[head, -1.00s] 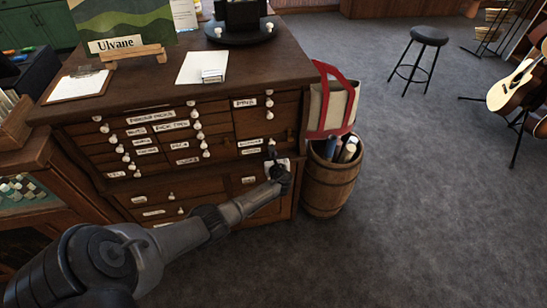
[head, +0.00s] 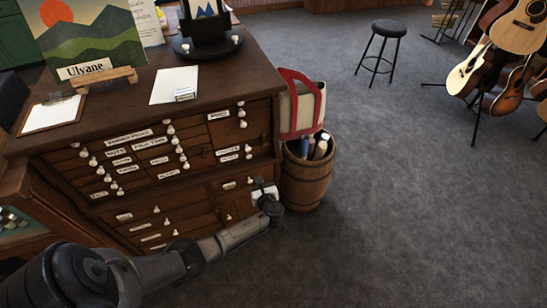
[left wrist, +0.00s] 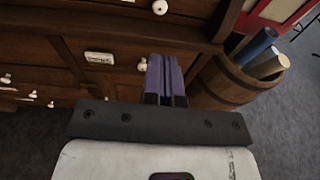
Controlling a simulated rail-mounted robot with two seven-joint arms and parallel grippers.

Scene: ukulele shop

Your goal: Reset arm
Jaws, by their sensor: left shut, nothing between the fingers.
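My left arm comes in from the lower left in the head view, and my left gripper (head: 262,185) is in front of the lower right part of the wooden drawer cabinet (head: 215,160). In the left wrist view the gripper's purple fingers (left wrist: 166,78) are together with nothing between them. They point toward the cabinet's lower drawers (left wrist: 100,58), near its right corner. I cannot tell whether the fingertips touch the drawer front. My right gripper is in neither view.
A wooden barrel (head: 306,182) with rolled items stands right of the cabinet, close to the gripper. A red and cream tote bag (head: 302,104) hangs above it. A black stool (head: 380,48) and guitars (head: 470,72) stand farther back. Grey floor (head: 420,200) is clear at right.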

